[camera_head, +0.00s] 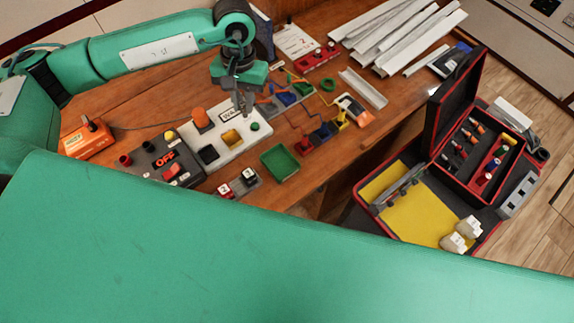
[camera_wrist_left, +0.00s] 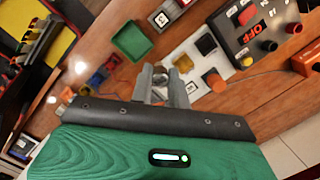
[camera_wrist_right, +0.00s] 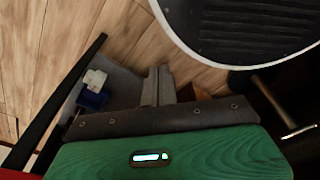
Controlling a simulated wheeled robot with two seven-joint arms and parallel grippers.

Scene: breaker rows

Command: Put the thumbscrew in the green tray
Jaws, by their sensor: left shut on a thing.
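My left gripper (camera_head: 243,108) is over the white panel (camera_head: 228,138), close to its upper right end. In the left wrist view its fingers (camera_wrist_left: 165,82) are shut on a small silvery round piece (camera_wrist_left: 184,63), which looks like the thumbscrew; the fingers partly hide it. The green tray (camera_head: 280,162) lies on the wooden bench, below and right of the gripper, and looks empty. The tray also shows in the left wrist view (camera_wrist_left: 131,40). My right gripper (camera_wrist_right: 159,86) shows only in its own wrist view, with its fingers together and nothing seen between them.
An orange knob (camera_head: 201,118) stands on the white panel. A dark OFF box (camera_head: 165,158) is left of it. Coloured bins (camera_head: 320,131) lie right of the tray. White trunking (camera_head: 395,35) is at the back, and an open tool case (camera_head: 470,140) stands at the right.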

